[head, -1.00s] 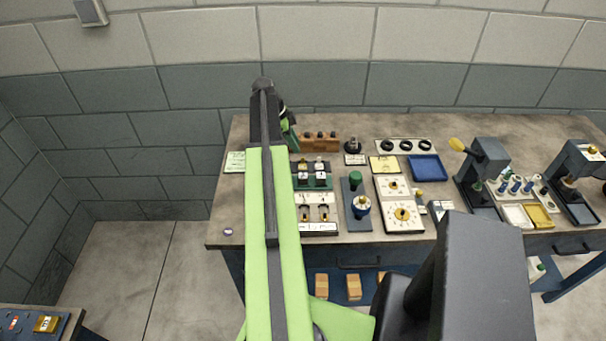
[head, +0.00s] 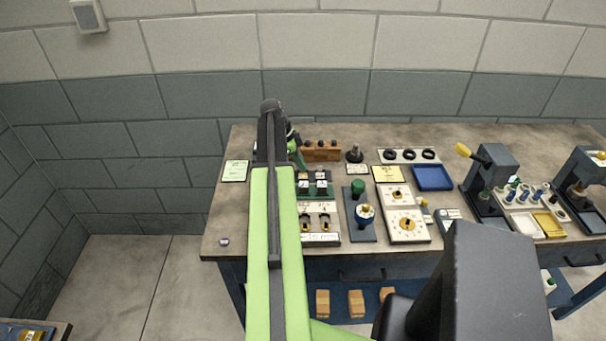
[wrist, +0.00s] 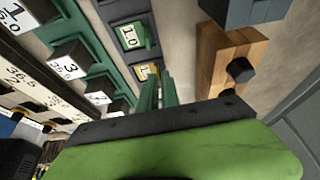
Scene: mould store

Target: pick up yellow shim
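The yellow shim (wrist: 143,72) is a small flat tile with a dark number, in a slot of a dark holder in the wrist view. My gripper (wrist: 158,80) has two slim green fingers with a narrow gap between them. Their tips are beside the yellow shim, just right of it in the picture, and partly cover it. I cannot tell whether they touch it. A green shim (wrist: 131,36) marked 1.0 sits in the neighbouring slot. In the head view my gripper (head: 297,150) is above the back left of the bench, partly behind my arm, and the yellow shim is hidden.
A wooden block (wrist: 220,60) with dark knobs stands right of the fingers. A green stand with white numbered blocks (wrist: 67,67) is to the left. The bench (head: 235,215) also holds a dial board (head: 404,222), a blue tray (head: 432,178) and presses (head: 490,175). The bench's left end is mostly clear.

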